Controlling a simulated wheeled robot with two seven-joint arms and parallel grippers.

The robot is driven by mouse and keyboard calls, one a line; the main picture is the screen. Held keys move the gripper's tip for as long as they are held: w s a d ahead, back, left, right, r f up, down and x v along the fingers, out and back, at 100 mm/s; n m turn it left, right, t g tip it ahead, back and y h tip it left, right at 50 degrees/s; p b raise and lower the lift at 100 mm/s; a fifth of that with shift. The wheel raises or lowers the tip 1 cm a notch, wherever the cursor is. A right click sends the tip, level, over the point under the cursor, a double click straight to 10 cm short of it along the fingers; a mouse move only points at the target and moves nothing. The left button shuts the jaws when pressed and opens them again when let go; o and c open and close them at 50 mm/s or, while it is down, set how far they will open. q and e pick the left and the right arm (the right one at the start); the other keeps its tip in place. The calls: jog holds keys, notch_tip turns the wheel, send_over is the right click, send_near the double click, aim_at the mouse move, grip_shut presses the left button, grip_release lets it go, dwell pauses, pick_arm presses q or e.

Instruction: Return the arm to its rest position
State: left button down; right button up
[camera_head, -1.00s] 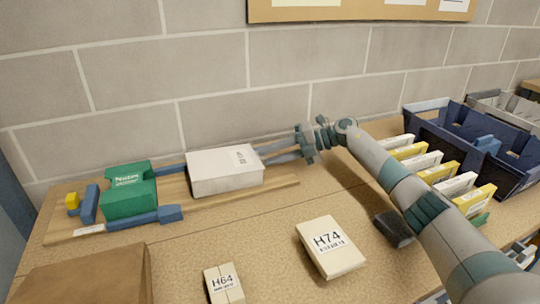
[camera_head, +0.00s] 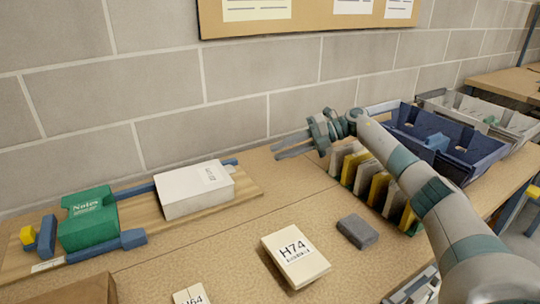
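My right arm comes in from the right edge and reaches across the table toward the wall. Its gripper (camera_head: 275,153) points left, with two fingers apart and nothing between them. It is in the air, to the right of and clear of a white box (camera_head: 190,192). That box lies on a wooden board (camera_head: 240,193) beside a green box labelled Notes (camera_head: 88,222). My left gripper is not in view.
Grey and yellow upright pieces (camera_head: 378,188) stand in a row under my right forearm. A dark block (camera_head: 357,231), the H74 box (camera_head: 295,256) and the H64 box (camera_head: 190,295) lie in front. A blue bin (camera_head: 455,160) stands at the back right.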

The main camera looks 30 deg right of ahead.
jog(key=shift+s+d+r, duration=0.1)
jog(key=shift+s+d, duration=0.05)
jog(key=shift+d, duration=0.2)
dwell(0.3)
